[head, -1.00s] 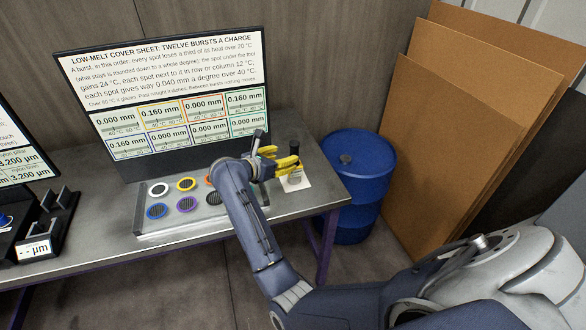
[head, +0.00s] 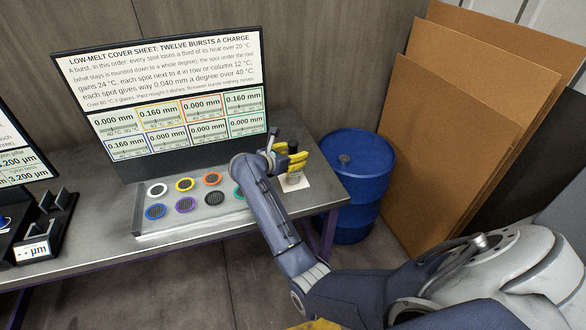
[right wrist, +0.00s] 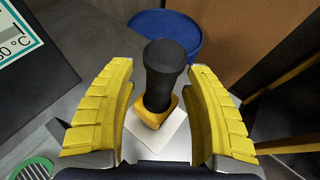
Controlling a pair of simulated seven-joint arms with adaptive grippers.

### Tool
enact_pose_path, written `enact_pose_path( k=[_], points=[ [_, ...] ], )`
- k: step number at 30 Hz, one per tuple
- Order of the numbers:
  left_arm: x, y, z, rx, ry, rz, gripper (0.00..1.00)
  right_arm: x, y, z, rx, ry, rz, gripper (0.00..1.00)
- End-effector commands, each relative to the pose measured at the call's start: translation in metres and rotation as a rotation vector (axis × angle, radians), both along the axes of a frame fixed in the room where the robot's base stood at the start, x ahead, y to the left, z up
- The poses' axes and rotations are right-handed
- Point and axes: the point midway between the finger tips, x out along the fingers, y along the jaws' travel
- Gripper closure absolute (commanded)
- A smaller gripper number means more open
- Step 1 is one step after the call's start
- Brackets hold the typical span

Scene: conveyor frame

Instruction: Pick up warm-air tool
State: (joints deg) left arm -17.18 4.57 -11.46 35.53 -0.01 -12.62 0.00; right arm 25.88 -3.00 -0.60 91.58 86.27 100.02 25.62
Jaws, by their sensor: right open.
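The warm-air tool (head: 293,147) stands upright near the right end of the bench, partly hidden by my right gripper. In the right wrist view it is a black cylinder (right wrist: 163,72) with a yellow lower part, on a white square. My right gripper (head: 291,162) is open, its yellow fingers on either side of the tool. In the right wrist view the gripper (right wrist: 160,84) shows gaps to the tool on both sides. A yellow piece (head: 316,325) at the bottom edge of the head view may be part of my left gripper; its fingers cannot be made out.
A panel with coloured ring spots (head: 185,205) lies left of the tool, before a large monitor (head: 160,75). A blue drum (head: 352,190) stands off the bench's right end. Brown boards (head: 440,130) lean on the wall. A black holder (head: 45,228) is at left.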

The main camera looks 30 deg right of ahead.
Motion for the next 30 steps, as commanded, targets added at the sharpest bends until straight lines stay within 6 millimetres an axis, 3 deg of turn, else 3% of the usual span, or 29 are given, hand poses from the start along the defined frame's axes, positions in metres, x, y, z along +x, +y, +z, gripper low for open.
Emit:
enact_pose_path(
  k=[2, 15, 30],
  points=[
    [0.0, 0.0001, 0.0, 0.0, 0.0, 0.0, 0.56, 0.0, 0.0001, 0.0, 0.0, 0.0, 0.0, 0.51],
    [0.0, 0.0001, 0.0, 0.0, 0.0, 0.0, 0.56, -0.0001, 0.0002, 0.0001, 0.0, 0.0, 0.0, 1.0],
    [0.0, 0.0001, 0.0, 0.0, 0.0, 0.0, 0.56, 0.0001, -0.0004, 0.0015, -0.003, -0.001, 0.0, 1.0]
  ],
)
